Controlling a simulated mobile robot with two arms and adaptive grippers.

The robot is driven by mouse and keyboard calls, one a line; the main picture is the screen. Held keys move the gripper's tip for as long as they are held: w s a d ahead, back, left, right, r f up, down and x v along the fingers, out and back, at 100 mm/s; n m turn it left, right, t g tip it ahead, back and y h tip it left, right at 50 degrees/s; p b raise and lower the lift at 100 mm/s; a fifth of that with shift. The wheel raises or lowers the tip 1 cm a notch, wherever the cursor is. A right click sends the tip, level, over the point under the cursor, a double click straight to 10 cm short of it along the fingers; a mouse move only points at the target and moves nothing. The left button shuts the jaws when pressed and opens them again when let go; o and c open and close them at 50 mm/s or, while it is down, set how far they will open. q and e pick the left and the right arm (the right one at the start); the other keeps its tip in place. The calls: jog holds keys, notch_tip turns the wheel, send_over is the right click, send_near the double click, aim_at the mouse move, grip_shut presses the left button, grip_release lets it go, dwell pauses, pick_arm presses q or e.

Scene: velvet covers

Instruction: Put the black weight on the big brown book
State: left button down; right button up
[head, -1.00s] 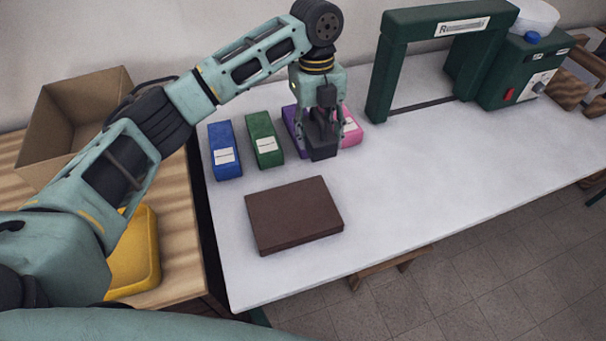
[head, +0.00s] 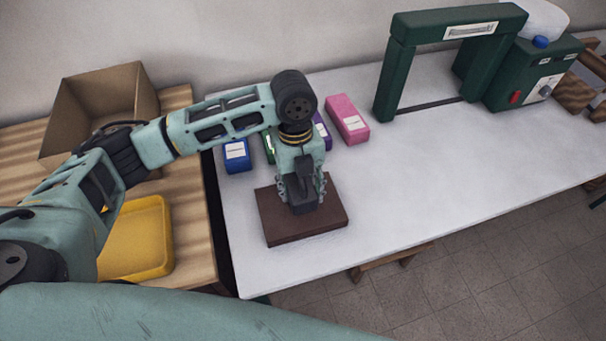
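The big brown book (head: 278,225) lies flat on the white table. My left gripper (head: 303,188) points down over the book's upper right part. It is shut on the black weight (head: 303,205), a small dark block between its fingers. The weight is over the book; I cannot tell whether it touches the cover. The gripper and arm hide part of the book's far side. My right gripper is not in view.
Blue (head: 237,156), green (head: 268,148), purple (head: 322,130) and pink (head: 347,119) boxes stand behind the book, some partly hidden by my arm. A green frame machine (head: 520,75) stands at the back right. A cardboard box (head: 75,115) and yellow tray (head: 165,240) are left.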

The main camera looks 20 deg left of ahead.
aim_at(300, 196)
pick_arm(q)
notch_tip(300, 196, down, 3)
jog(key=shift+r+p, duration=0.1)
jog(key=shift+p, duration=0.25)
jog(key=shift+w+f, duration=0.1)
jog(key=shift+f, duration=0.3)
jog(key=c, duration=0.9)
grip_release()
jog(key=shift+f, duration=0.15)
jog(key=r, duration=0.4)
jog(key=r+b, duration=0.1)
jog(key=r, duration=0.3)
jog(key=w+r+b, duration=0.1)
jog(key=r, duration=0.3)
jog(key=shift+a, duration=0.4)
